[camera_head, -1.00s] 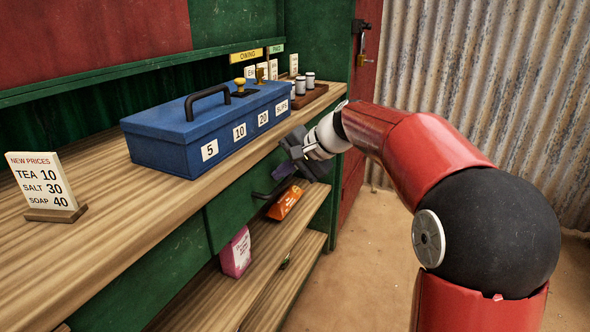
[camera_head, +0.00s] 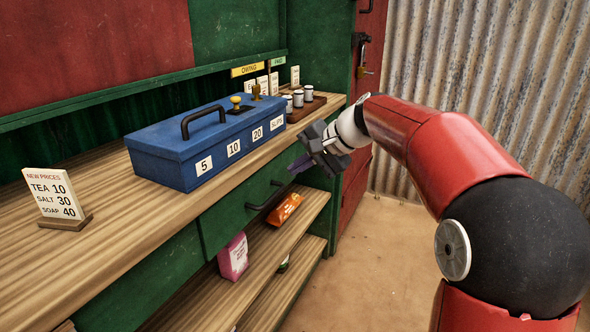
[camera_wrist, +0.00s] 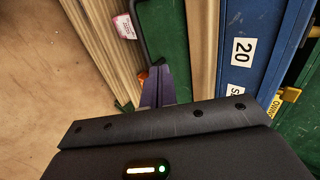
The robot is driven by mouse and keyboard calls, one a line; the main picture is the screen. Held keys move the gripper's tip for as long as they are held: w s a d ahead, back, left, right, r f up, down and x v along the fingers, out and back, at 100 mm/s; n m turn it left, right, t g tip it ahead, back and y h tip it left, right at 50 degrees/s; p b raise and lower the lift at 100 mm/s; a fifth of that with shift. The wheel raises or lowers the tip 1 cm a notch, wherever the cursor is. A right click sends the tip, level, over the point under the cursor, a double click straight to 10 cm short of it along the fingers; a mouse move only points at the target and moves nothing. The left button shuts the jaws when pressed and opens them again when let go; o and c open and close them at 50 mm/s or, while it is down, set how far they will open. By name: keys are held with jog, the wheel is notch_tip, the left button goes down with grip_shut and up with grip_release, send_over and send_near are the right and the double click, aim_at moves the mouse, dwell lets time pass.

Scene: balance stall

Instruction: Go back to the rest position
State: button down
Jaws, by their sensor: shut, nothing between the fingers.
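My gripper (camera_head: 302,163) is in front of the green drawer front, near the right end of the counter. Its purple-grey fingers are together and hold nothing. In the wrist view the shut fingers (camera_wrist: 158,88) lie over the green drawer front (camera_wrist: 170,45), beside the black drawer handle (camera_wrist: 140,30). In the head view the handle (camera_head: 268,196) is just left of and below the fingers, which appear apart from it. The drawer (camera_head: 240,208) looks closed.
A blue cash box (camera_head: 165,166) stands on the counter, with stamps and small canisters (camera_head: 298,98) behind it. A price sign (camera_head: 56,194) is at left. Orange (camera_head: 285,208) and pink (camera_head: 233,257) packets sit on the shelf below. Floor at right is clear.

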jog(key=s+d+f+n+h, duration=0.2)
jog(key=s+d+f, duration=0.1)
jog(key=s, duration=0.7)
jog(key=s+d+f+n+h, duration=0.2)
jog(key=s+d+f+h, duration=0.1)
jog(key=s, duration=0.8)
jog(key=s+d+f+n+h, duration=0.2)
jog(key=s+d+f, duration=0.3)
jog(key=s, duration=0.5)
jog(key=shift+s+d+f+t+h, duration=0.2)
jog(key=shift+d+t+h, duration=0.2)
jog(key=shift+d+h, duration=0.3)
jog(key=shift+a, duration=0.1)
